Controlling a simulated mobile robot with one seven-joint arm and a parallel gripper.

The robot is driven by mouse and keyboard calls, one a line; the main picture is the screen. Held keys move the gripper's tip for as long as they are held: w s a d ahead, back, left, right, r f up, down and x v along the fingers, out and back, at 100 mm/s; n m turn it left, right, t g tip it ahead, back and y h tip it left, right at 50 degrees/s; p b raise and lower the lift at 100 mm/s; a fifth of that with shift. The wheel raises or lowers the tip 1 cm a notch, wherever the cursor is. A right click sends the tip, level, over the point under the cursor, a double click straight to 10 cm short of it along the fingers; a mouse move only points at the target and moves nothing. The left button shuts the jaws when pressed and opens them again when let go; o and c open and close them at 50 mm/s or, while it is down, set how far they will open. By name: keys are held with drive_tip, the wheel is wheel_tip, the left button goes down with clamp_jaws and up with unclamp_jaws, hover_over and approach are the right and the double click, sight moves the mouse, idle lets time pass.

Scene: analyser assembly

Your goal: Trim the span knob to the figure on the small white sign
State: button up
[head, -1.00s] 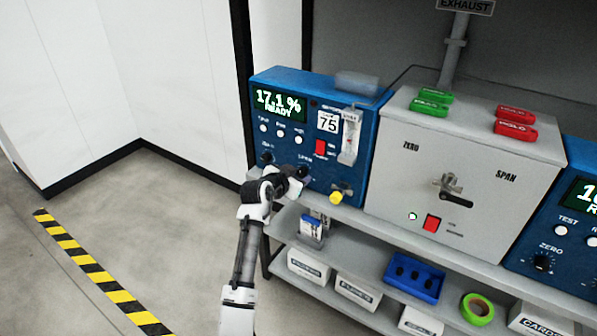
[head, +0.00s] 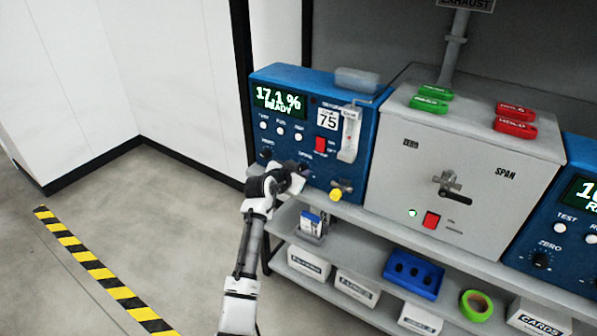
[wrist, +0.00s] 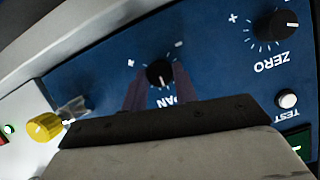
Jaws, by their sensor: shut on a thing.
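The span knob (wrist: 159,74) is a black round knob with a pale pointer mark on the left blue analyser (head: 359,172). In the wrist view my gripper (wrist: 160,84) has its two dark fingers on either side of it, shut on it. In the head view my gripper (head: 300,172) covers the knob. The small white sign (head: 328,119) on the panel shows 75; its small upper line is hard to read. The analyser's display (head: 278,101) reads 17.1 % READY.
The zero knob (wrist: 278,25) and test button (wrist: 287,99) sit beside the span knob. A yellow knob (head: 336,195) sticks out at the panel's lower right. A grey cabinet (head: 460,150) stands to the right. Floor at left is clear.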

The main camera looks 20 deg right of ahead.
drive_tip(key=n+g+h+b, duration=0.1)
drive_tip(key=n, duration=0.1)
drive_tip(key=shift+w+n+g, duration=0.15)
drive_tip(key=shift+n+g, duration=0.15)
drive_tip(key=shift+a+f+n+g+h+b, duration=0.15)
drive_tip(key=shift+n+g+h+b, duration=0.5)
drive_tip(key=shift+n, duration=0.55)
drive_tip(key=n+g+h+b, duration=0.1)
drive_tip(key=n, duration=0.2)
drive_tip(key=shift+w+f+h, duration=0.1)
drive_tip(key=shift+w+h, duration=0.05)
drive_tip(key=shift+h, duration=0.2)
drive_tip(key=shift+a+n+g+h+b, duration=0.2)
drive_tip(key=shift+n+h+b, duration=0.4)
drive_tip(key=shift+n, duration=0.8)
drive_tip(key=o, duration=1)
drive_tip(key=shift+c, duration=0.2)
